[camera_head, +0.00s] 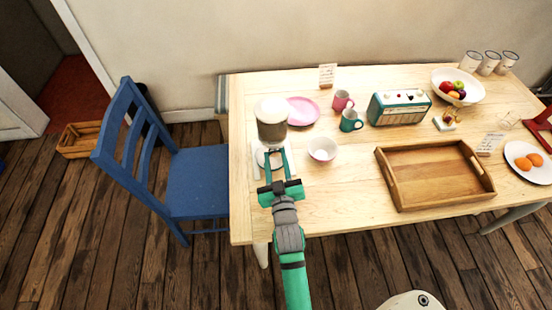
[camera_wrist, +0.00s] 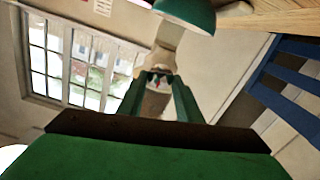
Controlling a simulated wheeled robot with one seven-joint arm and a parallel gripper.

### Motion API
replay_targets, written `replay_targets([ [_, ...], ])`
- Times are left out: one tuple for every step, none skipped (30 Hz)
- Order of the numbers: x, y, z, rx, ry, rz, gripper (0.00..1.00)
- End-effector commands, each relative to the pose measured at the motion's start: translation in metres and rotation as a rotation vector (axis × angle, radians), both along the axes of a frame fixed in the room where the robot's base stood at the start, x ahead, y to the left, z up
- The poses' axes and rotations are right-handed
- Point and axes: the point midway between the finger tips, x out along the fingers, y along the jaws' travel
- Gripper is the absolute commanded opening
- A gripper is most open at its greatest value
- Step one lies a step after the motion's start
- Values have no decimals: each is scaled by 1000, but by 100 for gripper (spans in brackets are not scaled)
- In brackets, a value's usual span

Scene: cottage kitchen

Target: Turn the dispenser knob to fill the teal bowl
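The dispenser (camera_head: 271,127) stands on the left part of the table, with a pale lid and grey-brown body. In the wrist view its pale lower part and small dark knob (camera_wrist: 158,77) appear between my fingertips. My gripper (camera_head: 273,152) reaches up to the dispenser's front, its teal fingers apart; it also shows in the wrist view (camera_wrist: 157,88). I cannot tell whether the fingers touch the knob. A rounded teal bowl (camera_wrist: 187,12) shows at the top of the wrist view, partly cut off. In the head view a bowl with a pale inside (camera_head: 322,148) stands right of my gripper.
A pink plate (camera_head: 303,111), pink mug (camera_head: 342,101) and teal mug (camera_head: 350,121) stand near the dispenser. A teal radio (camera_head: 399,108) and wooden tray (camera_head: 434,176) are farther right. A blue chair (camera_head: 197,180) is left of the table (camera_head: 330,205).

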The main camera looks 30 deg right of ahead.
Motion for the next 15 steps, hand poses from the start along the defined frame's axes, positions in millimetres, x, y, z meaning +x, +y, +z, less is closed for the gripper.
replay_targets([
  [0,0,0,0,-1,1,9],
  [0,0,0,1,-1,1,9],
  [0,0,1,1,-2,0,9],
  [0,0,1,3,-3,0,9],
  [0,0,1,6,-4,0,10],
  [0,0,0,11,-6,0,10],
  [0,0,0,17,-9,0,10],
  [0,0,1,24,-12,0,10],
  [0,1,1,36,-17,1,10],
  [0,1,1,46,-21,1,10],
  [0,0,0,57,-26,1,10],
  [0,0,0,76,-35,0,10],
  [0,-1,0,93,-43,-1,10],
  [-1,-1,1,109,-50,-2,10],
  [-1,-2,0,135,-61,-2,10],
])
